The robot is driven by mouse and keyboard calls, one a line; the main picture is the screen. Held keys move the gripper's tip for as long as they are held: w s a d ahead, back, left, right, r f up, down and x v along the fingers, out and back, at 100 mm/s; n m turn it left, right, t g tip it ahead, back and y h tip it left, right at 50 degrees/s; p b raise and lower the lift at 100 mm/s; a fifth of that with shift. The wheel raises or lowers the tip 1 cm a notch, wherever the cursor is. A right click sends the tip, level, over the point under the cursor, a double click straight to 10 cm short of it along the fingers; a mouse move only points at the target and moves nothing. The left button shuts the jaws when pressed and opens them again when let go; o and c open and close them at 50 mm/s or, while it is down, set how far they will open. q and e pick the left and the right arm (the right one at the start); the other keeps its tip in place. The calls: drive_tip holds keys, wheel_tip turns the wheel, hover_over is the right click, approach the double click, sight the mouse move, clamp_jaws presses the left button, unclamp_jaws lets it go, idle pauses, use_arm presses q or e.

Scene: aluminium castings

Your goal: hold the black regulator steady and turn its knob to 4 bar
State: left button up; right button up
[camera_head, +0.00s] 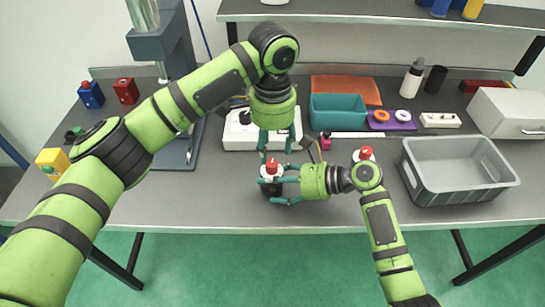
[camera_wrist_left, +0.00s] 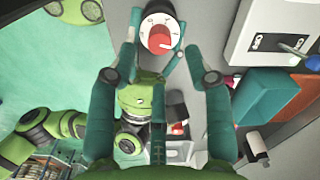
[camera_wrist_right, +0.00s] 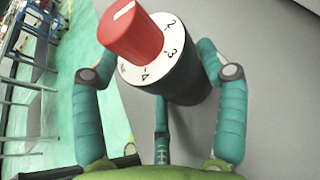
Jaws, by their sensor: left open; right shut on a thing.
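The black regulator (camera_head: 272,203) stands upright near the table's front edge. It has a white dial and a red knob (camera_head: 272,163). My right gripper (camera_head: 268,187) comes in from the right and is shut around its body (camera_wrist_right: 185,80). In the right wrist view the dial shows 2, 3 and 4, and the knob (camera_wrist_right: 132,32) has a white line on top. My left gripper (camera_head: 275,154) points down above the knob, open. In the left wrist view its fingers lie on both sides of the knob (camera_wrist_left: 158,40), apart from it. The line's exact reading is unclear.
A white device (camera_head: 235,137) is behind the regulator. A teal bin (camera_head: 338,112) and a grey crate (camera_head: 460,196) are to the right. A red-topped thing (camera_head: 366,152) is partly behind my right arm.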

sight(272, 162)
use_arm(q)
wheel_tip(272, 162, down, 5)
idle(0.3)
clamp_jaws()
